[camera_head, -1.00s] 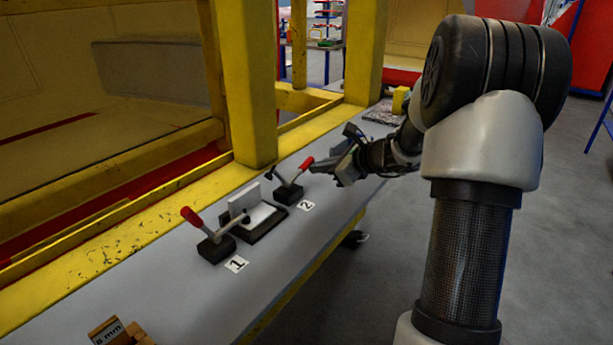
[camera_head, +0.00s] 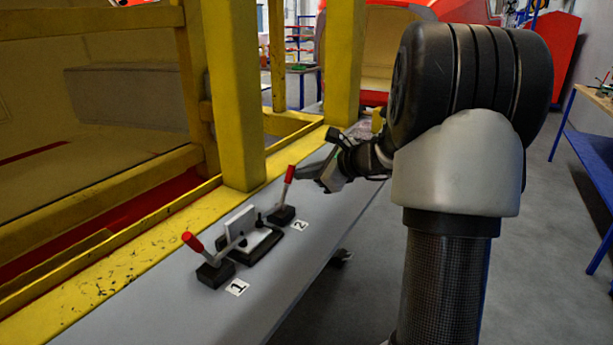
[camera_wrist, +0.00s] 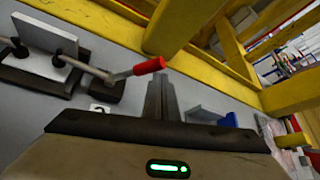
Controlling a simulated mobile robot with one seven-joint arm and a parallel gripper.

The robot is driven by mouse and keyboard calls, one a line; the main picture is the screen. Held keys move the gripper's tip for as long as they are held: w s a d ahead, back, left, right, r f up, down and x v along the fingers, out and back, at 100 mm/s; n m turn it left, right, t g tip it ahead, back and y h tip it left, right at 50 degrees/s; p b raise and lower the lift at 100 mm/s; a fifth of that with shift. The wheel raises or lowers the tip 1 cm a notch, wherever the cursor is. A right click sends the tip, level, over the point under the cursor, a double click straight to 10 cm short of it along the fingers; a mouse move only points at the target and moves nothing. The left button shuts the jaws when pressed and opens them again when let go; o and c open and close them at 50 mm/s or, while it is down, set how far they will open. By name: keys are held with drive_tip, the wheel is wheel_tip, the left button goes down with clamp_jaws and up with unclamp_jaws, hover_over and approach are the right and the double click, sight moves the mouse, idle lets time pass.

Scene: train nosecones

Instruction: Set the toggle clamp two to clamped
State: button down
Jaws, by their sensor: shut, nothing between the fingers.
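Toggle clamp two (camera_head: 281,215) is on the grey bench beside its "2" label. Its red handle (camera_head: 290,174) stands nearly upright, and its bar reaches left to the light plate (camera_head: 240,222). In the wrist view the red handle (camera_wrist: 149,66) points right and the bar (camera_wrist: 84,67) extends over the plate. Whether its tip presses the plate is unclear. My gripper (camera_head: 306,173) is just right of the handle. In the wrist view its fingers (camera_wrist: 160,90) are shut and empty, close to the red grip; contact cannot be told.
Toggle clamp one (camera_head: 214,272), with a red handle leaning left, stands at the near side of the plate's dark fixture. Yellow frame posts (camera_head: 236,100) rise behind the bench. The bench front is clear. A blue-legged table (camera_head: 590,120) stands far right.

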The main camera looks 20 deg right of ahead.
drive_tip(key=shift+s+a+r, duration=0.4)
drive_tip(key=shift+a+r, duration=0.1)
drive_tip(key=shift+a, duration=0.15)
